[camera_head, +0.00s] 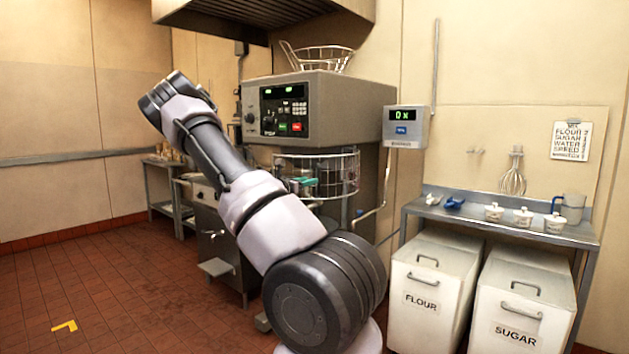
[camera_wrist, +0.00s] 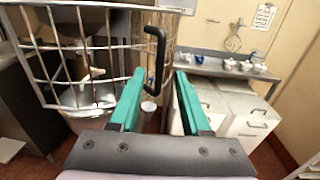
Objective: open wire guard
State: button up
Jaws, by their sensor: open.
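The wire guard (camera_head: 345,167) is a curved cage of metal wire on the front of the large mixer (camera_head: 350,105). In the wrist view the wire guard (camera_wrist: 28,42) fills the upper left, with a mixing bowl (camera_wrist: 92,98) behind and below it. A black upright handle (camera_wrist: 153,60) is fixed at the guard's right side. My gripper (camera_wrist: 161,80) has green fingers, spread apart and empty. The handle appears in the gap between the fingertips, nearer the left one; I cannot tell whether it is between them in depth. In the head view my gripper (camera_head: 303,184) is in front of the guard.
To the right is a shelf table (camera_head: 470,217) with cups and a jug. White flour (camera_head: 425,285) and sugar (camera_head: 518,300) bins stand below. A scale display (camera_head: 405,127) is mounted beside the mixer.

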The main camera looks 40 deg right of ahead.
jog(key=shift+v, duration=1.3)
jog(key=shift+s, duration=0.1)
jog(key=s+a+r+m+g+y, duration=0.1)
jog(key=s+a+m+g+y, duration=0.55)
jog(key=s+m, duration=0.8)
jog(key=s+a+r+m+t+y, duration=0.2)
jog(key=s+a+r+m+y, duration=0.1)
jog(key=a, duration=0.8)
jog(key=s+a+r+m+t+y, duration=0.3)
jog(key=s+a, duration=0.4)
jog(key=a, duration=0.5)
jog(key=s+a+r+m+t+y, duration=0.3)
jog(key=s+a+r+m+y, duration=0.2)
jog(key=a, duration=0.7)
jog(key=shift+s+a+r+y, duration=0.15)
jog(key=shift+s+r+y, duration=0.3)
jog(key=shift+r+y, duration=0.55)
